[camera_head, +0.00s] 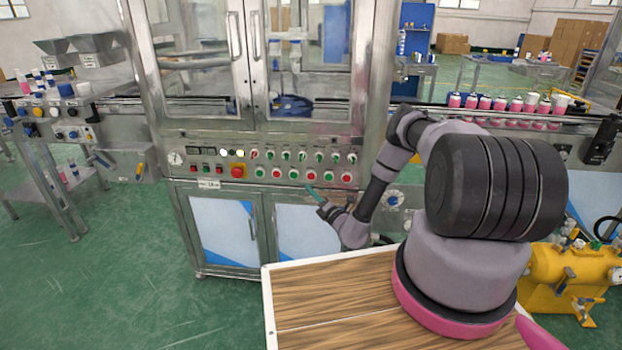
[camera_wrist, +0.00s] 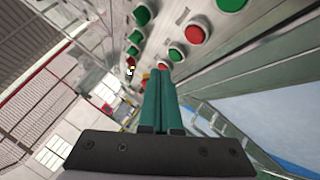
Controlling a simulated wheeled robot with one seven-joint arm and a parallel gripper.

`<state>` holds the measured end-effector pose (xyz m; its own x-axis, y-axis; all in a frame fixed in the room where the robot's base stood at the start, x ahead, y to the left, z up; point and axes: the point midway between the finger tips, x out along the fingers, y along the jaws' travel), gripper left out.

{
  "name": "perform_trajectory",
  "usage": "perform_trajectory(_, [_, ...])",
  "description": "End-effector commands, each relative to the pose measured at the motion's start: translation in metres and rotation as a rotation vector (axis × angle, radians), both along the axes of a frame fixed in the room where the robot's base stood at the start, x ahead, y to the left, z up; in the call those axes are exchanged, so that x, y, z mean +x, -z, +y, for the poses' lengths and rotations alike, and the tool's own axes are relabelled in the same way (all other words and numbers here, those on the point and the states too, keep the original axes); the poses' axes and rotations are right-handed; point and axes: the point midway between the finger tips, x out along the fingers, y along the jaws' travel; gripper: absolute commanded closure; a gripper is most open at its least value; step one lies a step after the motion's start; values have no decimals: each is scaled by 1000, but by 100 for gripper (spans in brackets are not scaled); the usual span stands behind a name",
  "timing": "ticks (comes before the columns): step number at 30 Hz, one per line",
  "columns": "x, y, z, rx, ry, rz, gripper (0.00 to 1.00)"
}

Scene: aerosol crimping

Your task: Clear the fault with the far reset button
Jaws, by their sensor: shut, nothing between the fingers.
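My gripper (camera_head: 311,188) is shut and empty, with its green fingers held together just in front of the machine's control panel (camera_head: 208,172), near the right part of the lower button row. Another red button (camera_wrist: 195,32) and a green button (camera_wrist: 232,4) sit nearer the camera. The lower row alternates green (camera_head: 294,174) and red (camera_head: 345,177) buttons. I cannot read the labels or tell which is the far reset button. Contact cannot be told.
A red mushroom button (camera_head: 238,171) and a lit yellow lamp (camera_head: 240,153) are on the panel's left part. Several green knobs (camera_head: 318,156) form the row above. Glass doors (camera_head: 200,70) stand above the panel, cabinet doors (camera_head: 222,228) below. A yellow machine (camera_head: 560,270) stands right.

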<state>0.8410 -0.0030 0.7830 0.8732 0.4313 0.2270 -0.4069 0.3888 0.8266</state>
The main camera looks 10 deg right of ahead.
Motion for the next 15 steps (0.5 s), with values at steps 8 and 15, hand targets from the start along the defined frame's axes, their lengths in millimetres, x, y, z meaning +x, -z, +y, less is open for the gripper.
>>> perform_trajectory(8, [37,-1,-12,-2,0,-3,100])
perform_trajectory(15, [52,0,-17,-1,0,-1,100])
